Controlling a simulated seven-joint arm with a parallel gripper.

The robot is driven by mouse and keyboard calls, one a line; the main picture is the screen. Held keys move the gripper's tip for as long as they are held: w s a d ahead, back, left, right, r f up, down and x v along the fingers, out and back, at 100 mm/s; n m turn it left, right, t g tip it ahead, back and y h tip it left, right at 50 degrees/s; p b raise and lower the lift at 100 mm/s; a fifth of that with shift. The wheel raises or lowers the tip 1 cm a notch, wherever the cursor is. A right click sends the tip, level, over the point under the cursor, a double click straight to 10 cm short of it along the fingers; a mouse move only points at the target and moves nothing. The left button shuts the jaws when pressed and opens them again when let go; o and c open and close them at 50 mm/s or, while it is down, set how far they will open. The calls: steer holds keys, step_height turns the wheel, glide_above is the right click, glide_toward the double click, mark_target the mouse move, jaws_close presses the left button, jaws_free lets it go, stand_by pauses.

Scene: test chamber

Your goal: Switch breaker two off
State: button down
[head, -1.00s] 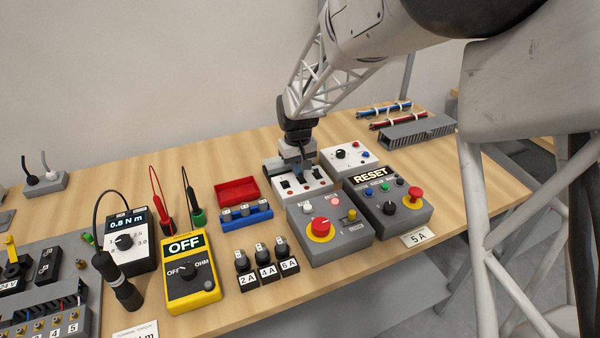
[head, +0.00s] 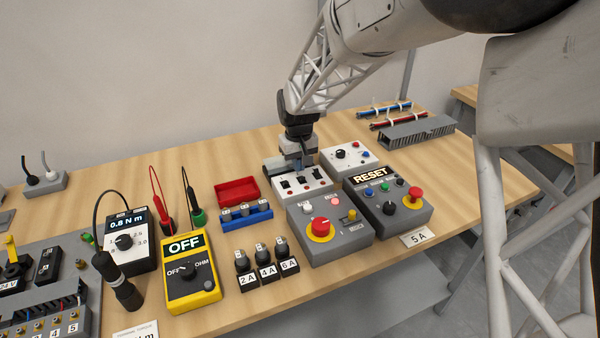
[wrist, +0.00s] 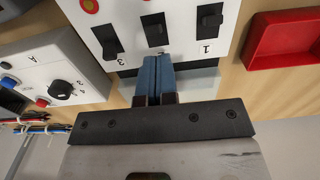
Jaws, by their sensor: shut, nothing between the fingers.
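The white breaker box (head: 318,186) stands on the bench in the head view, with black switches on top. In the wrist view its face (wrist: 183,42) is upside down. Breaker two's switch (wrist: 155,30) is the middle one, between switch 1 (wrist: 210,18) and switch 3 (wrist: 108,40). My gripper (wrist: 154,60) is shut and empty. Its blue fingertips are close to the middle switch, over the box edge where that switch's label would be, and largely cover the label. I cannot tell whether they touch the box. The gripper also shows above the box's back edge in the head view (head: 303,165).
A grey box with a red emergency button (head: 320,228) stands in front, and a RESET box (head: 388,200) and a white knob box (head: 348,157) are to the right. A red tray (head: 237,190) is at left.

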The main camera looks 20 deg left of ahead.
steer(key=shift+r, duration=2.6)
steer(key=shift+d+r, duration=0.15)
steer(key=shift+d, duration=0.1)
steer(key=s+d+r+m, duration=0.2)
steer(key=s+d+r, duration=0.2)
steer(key=d, duration=0.6)
steer(key=s+d+r+m+t, duration=0.1)
steer(key=s+d+r, duration=0.2)
steer(key=d, duration=0.6)
steer(key=s+d+r+m, duration=0.2)
steer(key=s+d+r, duration=0.2)
steer(key=d, duration=0.6)
steer(key=s+d+f+m+t, duration=0.1)
steer(key=s+d+m, duration=0.3)
steer(key=s+d, duration=1.3)
steer(key=s, duration=0.3)
steer(key=shift+s+f+t, duration=0.3)
steer(key=shift+s+f, duration=0.05)
